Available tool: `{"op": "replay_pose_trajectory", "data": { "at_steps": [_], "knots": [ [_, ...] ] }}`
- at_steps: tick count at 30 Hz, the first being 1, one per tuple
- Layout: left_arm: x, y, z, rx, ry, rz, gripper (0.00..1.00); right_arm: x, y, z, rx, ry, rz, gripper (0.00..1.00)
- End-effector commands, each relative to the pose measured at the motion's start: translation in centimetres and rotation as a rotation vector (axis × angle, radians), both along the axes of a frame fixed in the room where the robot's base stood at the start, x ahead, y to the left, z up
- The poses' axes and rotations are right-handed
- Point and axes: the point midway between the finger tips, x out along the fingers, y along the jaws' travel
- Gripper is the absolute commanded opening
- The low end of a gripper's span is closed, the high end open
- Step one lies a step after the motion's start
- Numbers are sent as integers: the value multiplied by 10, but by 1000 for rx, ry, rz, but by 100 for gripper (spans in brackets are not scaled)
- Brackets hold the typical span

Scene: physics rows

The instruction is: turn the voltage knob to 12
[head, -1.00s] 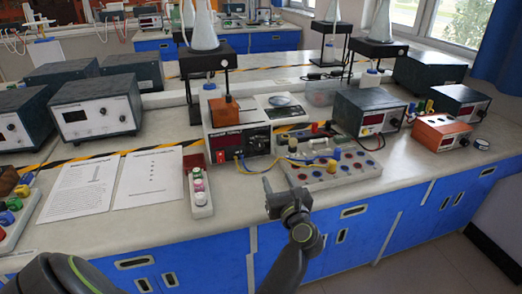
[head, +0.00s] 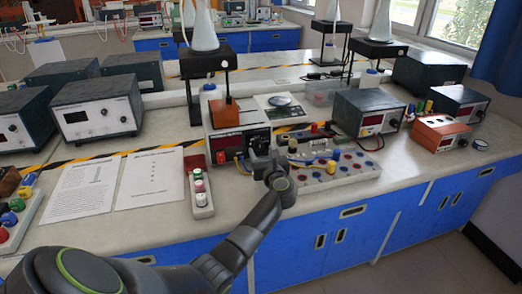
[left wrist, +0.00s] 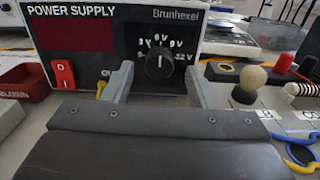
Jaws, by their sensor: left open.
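The power supply (head: 224,145) stands on the bench in the head view, and its front panel (left wrist: 100,40) fills the top of the left wrist view. Its black voltage knob (left wrist: 160,63) has a white mark pointing about straight up, towards the middle of the voltage scale. The 12 V label (left wrist: 184,55) is at the knob's right. My left gripper (left wrist: 158,78) is open, with one finger on each side of the knob and visible gaps between. In the head view my left gripper (head: 262,154) hides the knob. My right gripper is out of view.
A red rocker switch (left wrist: 63,75) is left of the knob. A board with coloured sockets and wires (head: 335,170) lies at the right, with a cream ball-topped post (left wrist: 252,80) close to the right finger.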

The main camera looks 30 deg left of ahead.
Motion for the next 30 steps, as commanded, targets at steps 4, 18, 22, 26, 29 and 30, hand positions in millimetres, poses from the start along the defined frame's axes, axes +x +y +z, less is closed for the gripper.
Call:
{"op": "replay_pose_trajectory", "data": {
  "at_steps": [4,18,22,26,29,30],
  "knots": [
    [8,10,0,1,1,1,52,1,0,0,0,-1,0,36],
    [11,14,0,-1,1,0,43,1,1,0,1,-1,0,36],
    [11,14,0,-1,1,0,26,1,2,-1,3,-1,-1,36],
    [11,14,0,-1,1,0,9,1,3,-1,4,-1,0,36],
    [11,14,0,0,1,0,8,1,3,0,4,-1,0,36],
    [11,14,0,1,3,0,8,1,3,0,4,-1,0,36]
  ]
}}
